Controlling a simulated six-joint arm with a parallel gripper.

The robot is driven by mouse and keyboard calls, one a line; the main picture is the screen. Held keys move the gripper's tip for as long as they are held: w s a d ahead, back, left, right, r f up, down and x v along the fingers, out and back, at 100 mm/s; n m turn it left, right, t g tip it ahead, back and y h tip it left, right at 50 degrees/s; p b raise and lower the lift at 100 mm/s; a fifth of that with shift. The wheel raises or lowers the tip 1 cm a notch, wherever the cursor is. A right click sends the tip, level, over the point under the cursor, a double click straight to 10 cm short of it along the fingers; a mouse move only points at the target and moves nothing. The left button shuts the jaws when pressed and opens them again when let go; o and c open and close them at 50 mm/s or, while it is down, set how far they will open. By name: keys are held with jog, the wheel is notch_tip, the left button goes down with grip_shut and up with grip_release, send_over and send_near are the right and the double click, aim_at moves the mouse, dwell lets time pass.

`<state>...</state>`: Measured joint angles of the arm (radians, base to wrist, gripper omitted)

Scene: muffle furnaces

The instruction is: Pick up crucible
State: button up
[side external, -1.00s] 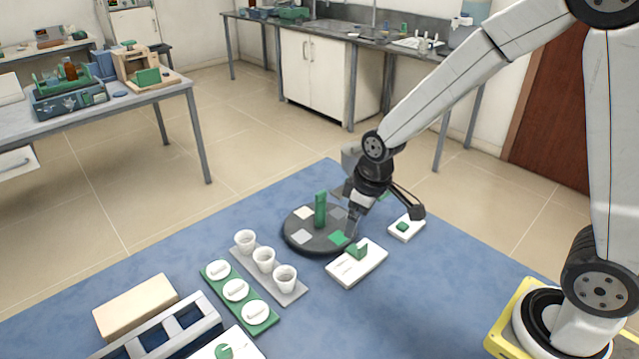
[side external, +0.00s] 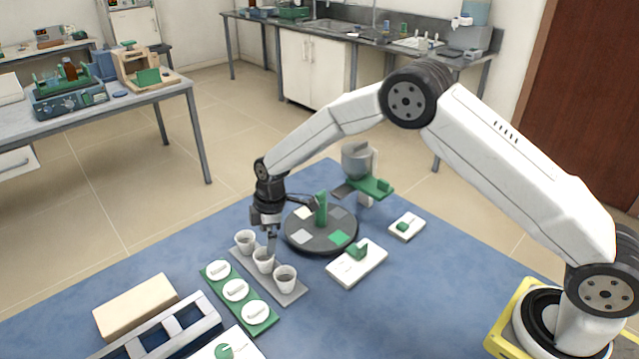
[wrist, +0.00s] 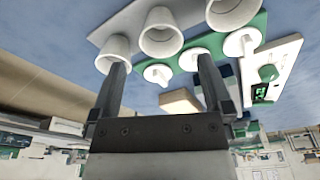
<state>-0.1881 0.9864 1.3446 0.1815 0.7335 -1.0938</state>
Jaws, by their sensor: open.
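Three white crucibles stand upright in a row on a grey strip (side external: 297,296): a far one (side external: 245,237), a middle one (side external: 262,266) and a near one (side external: 285,284). My gripper (side external: 271,248) points down at the middle crucible, its fingertips close to the rim; I cannot tell whether they touch. In the wrist view my gripper (wrist: 163,62) is open, with nothing held. The middle crucible (wrist: 160,36) appears beyond and between the fingertips, and the left finger overlaps the view of another crucible (wrist: 112,48).
A green strip with white lids (side external: 219,284) lies left of the crucibles. A dark round turntable (side external: 310,247) with a green post stands behind. A white block with a green knob (side external: 350,270) is at right. A grey rack (side external: 160,335) and tan block (side external: 135,303) are front left.

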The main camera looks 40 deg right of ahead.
aim_at(264, 260)
jog(key=shift+w+a+f, duration=0.15)
jog(key=shift+a+f, duration=0.1)
jog(key=shift+f, duration=0.1)
jog(key=shift+a+f, duration=0.15)
jog(key=shift+f, duration=1.05)
jog(key=shift+w+a+f, duration=0.1)
jog(key=shift+a+f, duration=0.1)
jog(key=shift+f, duration=1.05)
jog(key=shift+w+a+f, duration=0.1)
jog(key=shift+a+f, duration=0.1)
jog(key=shift+f, duration=1.05)
jog(key=c, duration=1.2)
